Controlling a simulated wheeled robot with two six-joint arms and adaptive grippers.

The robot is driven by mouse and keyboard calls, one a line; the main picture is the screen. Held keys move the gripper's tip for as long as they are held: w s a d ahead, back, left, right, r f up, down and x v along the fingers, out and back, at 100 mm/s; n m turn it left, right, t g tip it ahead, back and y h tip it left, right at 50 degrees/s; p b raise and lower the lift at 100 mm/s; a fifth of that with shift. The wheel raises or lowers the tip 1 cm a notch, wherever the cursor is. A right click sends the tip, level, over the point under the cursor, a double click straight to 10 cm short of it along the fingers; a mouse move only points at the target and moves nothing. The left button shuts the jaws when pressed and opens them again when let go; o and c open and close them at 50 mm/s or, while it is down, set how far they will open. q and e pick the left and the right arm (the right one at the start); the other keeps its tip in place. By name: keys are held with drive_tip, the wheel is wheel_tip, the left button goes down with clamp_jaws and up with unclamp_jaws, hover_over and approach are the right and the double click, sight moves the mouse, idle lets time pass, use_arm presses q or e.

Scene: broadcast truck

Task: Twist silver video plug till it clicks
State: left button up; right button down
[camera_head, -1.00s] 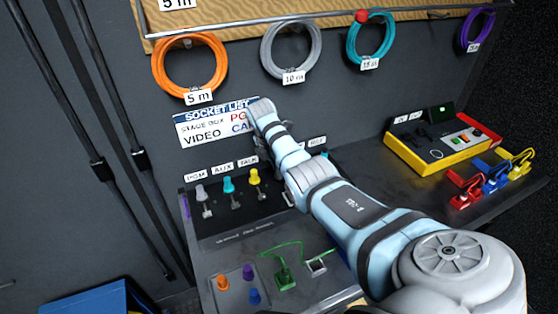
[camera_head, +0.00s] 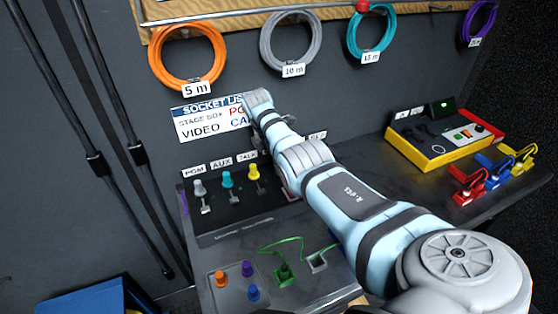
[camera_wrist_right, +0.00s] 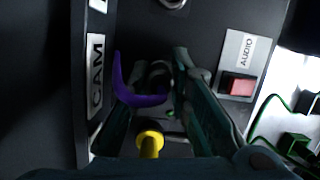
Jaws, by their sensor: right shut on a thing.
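My right gripper (camera_wrist_right: 160,85) shows in the right wrist view, with its dark teal fingers closed around a grey, round part (camera_wrist_right: 158,70), which looks like the silver video plug in shadow. A purple curved cable (camera_wrist_right: 140,99) passes beside the fingers. The panel's CAM label (camera_wrist_right: 97,72) is to the left. Whether the plug is fully seated cannot be seen. In the head view my right arm hides the gripper and the held plug. The socket list sign (camera_head: 205,120) is partly covered by that arm. My left gripper is not in view.
Grey (camera_head: 200,187), cyan (camera_head: 227,180) and yellow (camera_head: 254,172) knob-like plugs stand under the PGM, AUX and TALK labels. A yellow plug (camera_wrist_right: 150,143) is close below the fingers. A red switch (camera_wrist_right: 238,86) is right of them. Green cable (camera_head: 284,274) lies in front.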

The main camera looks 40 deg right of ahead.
drive_tip(key=shift+m+b, duration=0.3)
drive_tip(key=c, duration=1.4)
unclamp_jaws()
drive_tip(key=v, duration=1.2)
drive_tip(key=shift+d, duration=0.1)
